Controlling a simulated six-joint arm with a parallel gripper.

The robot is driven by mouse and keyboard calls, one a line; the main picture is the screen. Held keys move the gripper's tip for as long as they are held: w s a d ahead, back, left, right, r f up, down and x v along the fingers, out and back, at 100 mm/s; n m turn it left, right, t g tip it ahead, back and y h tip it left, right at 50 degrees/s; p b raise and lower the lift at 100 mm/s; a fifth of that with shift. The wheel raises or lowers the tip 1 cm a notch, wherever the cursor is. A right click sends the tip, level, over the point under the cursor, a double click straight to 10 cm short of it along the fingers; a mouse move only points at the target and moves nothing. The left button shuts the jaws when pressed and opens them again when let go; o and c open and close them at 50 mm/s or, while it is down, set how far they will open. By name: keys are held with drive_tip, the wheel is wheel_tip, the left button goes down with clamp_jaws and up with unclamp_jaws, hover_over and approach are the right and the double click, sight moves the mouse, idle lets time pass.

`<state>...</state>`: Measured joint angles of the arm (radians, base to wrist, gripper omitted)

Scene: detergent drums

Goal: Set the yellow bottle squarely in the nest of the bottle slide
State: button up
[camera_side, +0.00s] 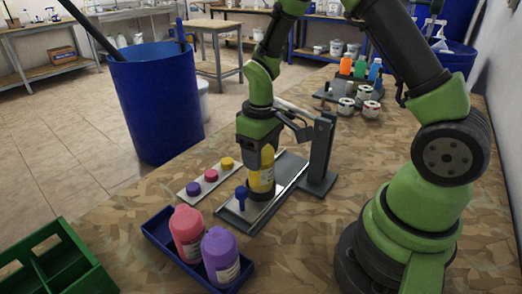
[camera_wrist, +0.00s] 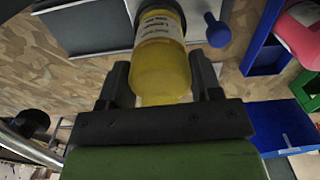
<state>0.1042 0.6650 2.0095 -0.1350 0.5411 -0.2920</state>
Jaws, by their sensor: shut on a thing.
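The yellow bottle (camera_side: 262,180) stands about upright on the bottle slide (camera_side: 285,180), a grey plate with a rail. My gripper (camera_side: 260,155) is above it, shut on its upper part. In the wrist view the bottle (camera_wrist: 162,62) lies between both fingers of my gripper (camera_wrist: 162,82), its label facing away from the palm. The bottle's foot meets a dark, rounded nest (camera_side: 258,207). I cannot tell whether it is fully seated or square. A blue knob (camera_side: 240,196) stands beside the nest and also shows in the wrist view (camera_wrist: 217,30).
A blue tray (camera_side: 160,232) holds a pink bottle (camera_side: 187,230) and a purple bottle (camera_side: 220,255) in front. A strip with purple, pink and yellow caps (camera_side: 210,176) lies left of the slide. A dark post (camera_side: 321,150) rises at the slide's right. A green crate (camera_side: 60,265) is front left.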

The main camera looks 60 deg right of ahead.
drive_tip(key=shift+f, duration=0.15)
drive_tip(key=shift+f, duration=0.95)
drive_tip(key=o, duration=1.4)
drive_tip(key=shift+c, duration=0.2)
drive_tip(key=shift+r, duration=3.75)
